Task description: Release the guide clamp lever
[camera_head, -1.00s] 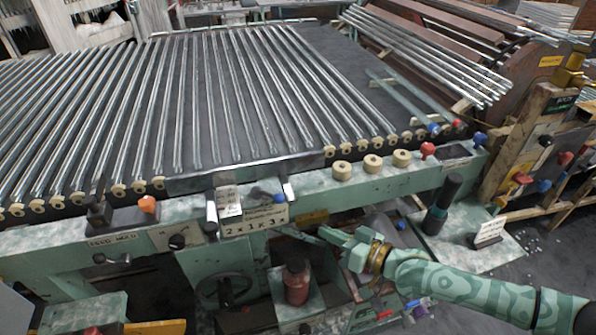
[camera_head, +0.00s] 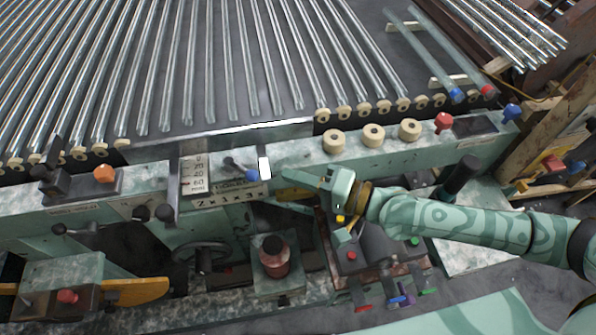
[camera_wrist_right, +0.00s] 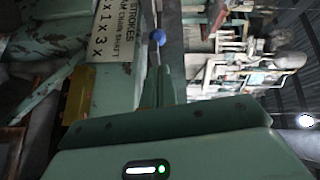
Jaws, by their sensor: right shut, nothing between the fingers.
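A small dark lever with a blue knob (camera_head: 251,174) sits on the machine's front rail, just right of a graduated scale plate (camera_head: 194,174). It looks like the guide clamp lever, though no label naming it is readable. The blue knob also shows in the right wrist view (camera_wrist_right: 157,38), just beyond my fingertips. My right gripper (camera_head: 284,177) is shut and empty, its tips pointing left, a little right of the knob. A small gap seems to separate tips and knob. A white upright bracket (camera_head: 264,167) stands beside the knob. My left gripper is not in view.
A lettered plate (camera_head: 232,194) is below the lever. Several cream rollers (camera_head: 373,135) and a red knob (camera_head: 443,122) stand on the rail to the right. A red-brown bottle-shaped part (camera_head: 274,257) and a handwheel (camera_head: 203,255) are below.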

